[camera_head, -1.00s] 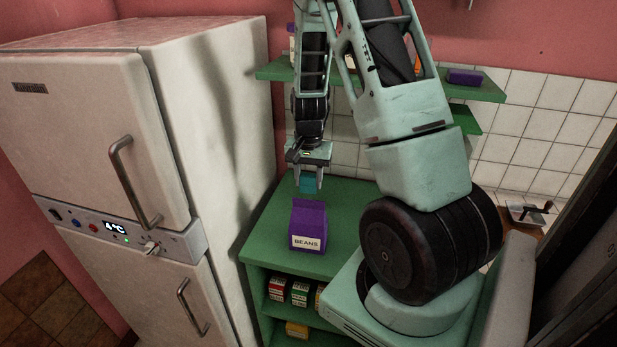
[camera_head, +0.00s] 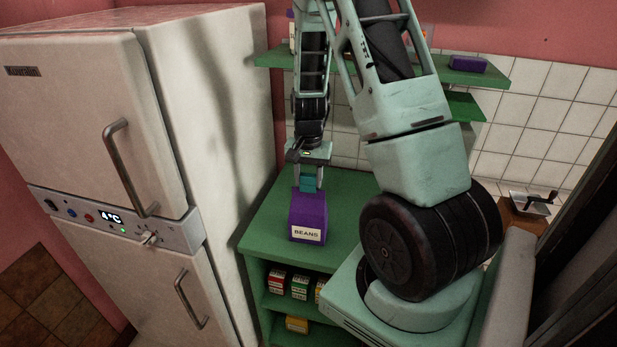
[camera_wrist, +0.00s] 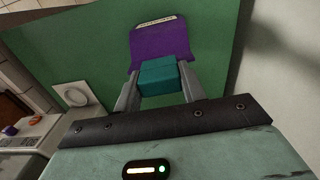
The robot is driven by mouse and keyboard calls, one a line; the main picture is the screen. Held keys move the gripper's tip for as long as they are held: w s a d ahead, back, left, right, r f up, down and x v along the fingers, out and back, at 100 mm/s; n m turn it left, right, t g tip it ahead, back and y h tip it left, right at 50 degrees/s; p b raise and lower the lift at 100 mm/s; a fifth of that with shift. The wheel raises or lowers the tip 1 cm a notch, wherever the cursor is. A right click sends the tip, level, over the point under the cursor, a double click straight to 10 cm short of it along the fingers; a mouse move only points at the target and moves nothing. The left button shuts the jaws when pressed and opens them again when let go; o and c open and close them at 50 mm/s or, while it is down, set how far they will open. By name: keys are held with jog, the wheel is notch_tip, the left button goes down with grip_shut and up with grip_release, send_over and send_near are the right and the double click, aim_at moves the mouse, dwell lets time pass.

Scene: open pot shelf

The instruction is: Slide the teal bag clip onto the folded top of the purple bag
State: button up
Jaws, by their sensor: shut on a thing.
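The purple bag (camera_head: 309,213), with a white label reading BEANS, stands on the green shelf unit's top. My gripper (camera_head: 309,184) is directly above and slightly behind the bag's top, pointing down. It is shut on the teal bag clip (camera_head: 307,182). In the wrist view the clip (camera_wrist: 158,77) sits between both fingers of my gripper (camera_wrist: 160,88), right against the near edge of the purple bag (camera_wrist: 160,45). The clip hides part of the bag's top edge. I cannot tell whether the clip is around the fold or only touching it.
A white fridge (camera_head: 225,130) stands close on the left. The green counter (camera_head: 350,190) is clear around the bag. Several small boxes (camera_head: 299,286) sit on the shelf below. A wall shelf (camera_head: 480,76) with a purple item is behind.

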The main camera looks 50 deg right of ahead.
jog(key=shift+f+b, duration=0.35)
jog(key=shift+f, duration=0.15)
jog(key=shift+s+a+f+b, duration=0.2)
jog(key=shift+s+f+b, duration=0.15)
jog(key=shift+f, duration=0.2)
dwell(0.5)
jog(key=o, duration=1)
jog(key=shift+o, duration=0.2)
jog(key=shift+w+d+r, duration=0.15)
jog(key=shift+r, duration=0.2)
notch_tip(320, 180, up, 18)
jog(key=b, duration=0.3)
jog(key=shift+w+a, duration=0.2)
jog(key=shift+w, duration=0.05)
